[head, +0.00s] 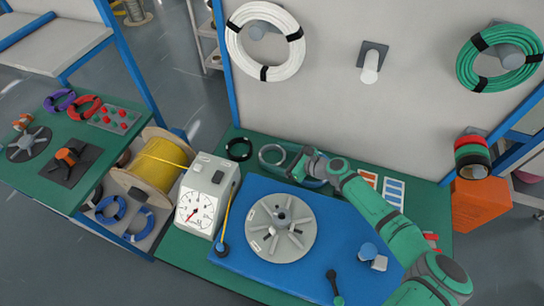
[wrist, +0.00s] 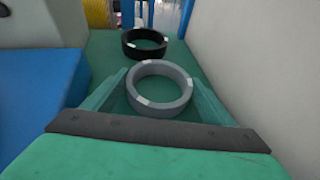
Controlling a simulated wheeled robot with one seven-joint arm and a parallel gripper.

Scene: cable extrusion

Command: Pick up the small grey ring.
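The small grey ring (wrist: 163,107) lies flat on the green bench top, with light bands on it. It also shows in the head view (head: 261,157), at the back of the bench below the wall panel. My gripper (wrist: 158,82) is open, its green fingers on the left and right of the ring. The ring lies between them, and I see no clear grip on it. In the head view my gripper (head: 296,164) is just right of the ring, reaching in low from the right. The fingertips are hard to make out there.
A black ring (head: 228,150) lies just left of the grey one, and beyond it in the wrist view (wrist: 130,50). The blue raised plate (head: 240,245) is in front, carrying a grey disc (head: 263,237). The pale wall panel (wrist: 250,60) stands close on the right.

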